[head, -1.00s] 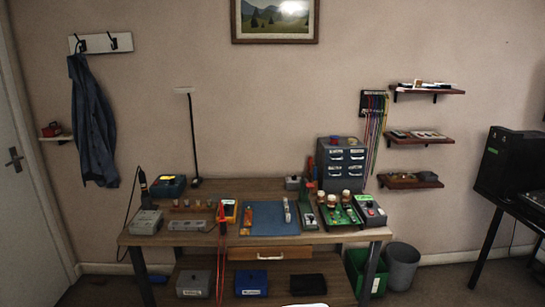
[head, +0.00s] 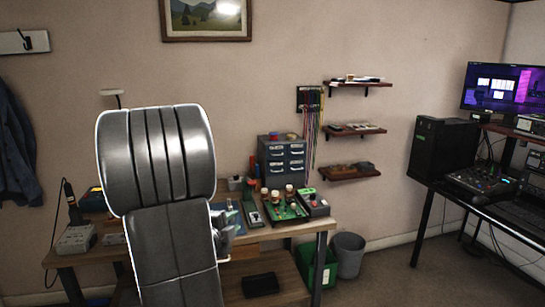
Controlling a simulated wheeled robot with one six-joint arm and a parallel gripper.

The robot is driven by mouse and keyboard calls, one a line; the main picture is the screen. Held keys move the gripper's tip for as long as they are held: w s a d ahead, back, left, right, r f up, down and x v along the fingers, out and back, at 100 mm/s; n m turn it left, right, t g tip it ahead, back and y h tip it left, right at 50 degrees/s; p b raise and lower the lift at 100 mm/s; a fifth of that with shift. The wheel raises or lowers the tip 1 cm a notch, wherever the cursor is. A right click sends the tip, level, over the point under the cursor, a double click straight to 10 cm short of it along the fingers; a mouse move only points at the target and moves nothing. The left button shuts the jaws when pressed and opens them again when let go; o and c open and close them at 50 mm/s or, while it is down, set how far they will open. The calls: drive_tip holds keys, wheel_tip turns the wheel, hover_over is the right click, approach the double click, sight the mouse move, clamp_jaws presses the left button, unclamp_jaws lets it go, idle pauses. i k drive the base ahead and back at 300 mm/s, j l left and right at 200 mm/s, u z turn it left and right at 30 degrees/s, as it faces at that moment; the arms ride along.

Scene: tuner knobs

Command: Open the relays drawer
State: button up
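The small grey drawer cabinet (head: 283,161) stands at the back right of the workbench in the head view. Its front has several small drawers with pale labels and handles, and they look shut. The labels are too small to read, so I cannot tell which drawer is the relays one. My arm fills the left foreground and hides much of the bench. Part of my gripper (head: 228,232) shows at the right edge of the arm, left of and lower in the picture than the cabinet. Its fingers are not clear enough to tell open from shut.
Coloured cables (head: 312,115) hang on the wall behind. A grey bin (head: 347,257) and a green crate (head: 318,268) stand on the floor at right.

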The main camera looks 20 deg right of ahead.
sight(278, 152)
drive_tip(key=i+l, duration=0.2)
drive_tip(key=i, duration=0.2)
drive_tip(key=i+l, duration=0.2)
drive_tip(key=i, duration=0.25)
drive_tip(key=i+l, duration=0.2)
drive_tip(key=i, duration=0.2)
drive_tip(key=i+l, duration=0.2)
drive_tip(key=i, duration=0.2)
drive_tip(key=z, duration=0.05)
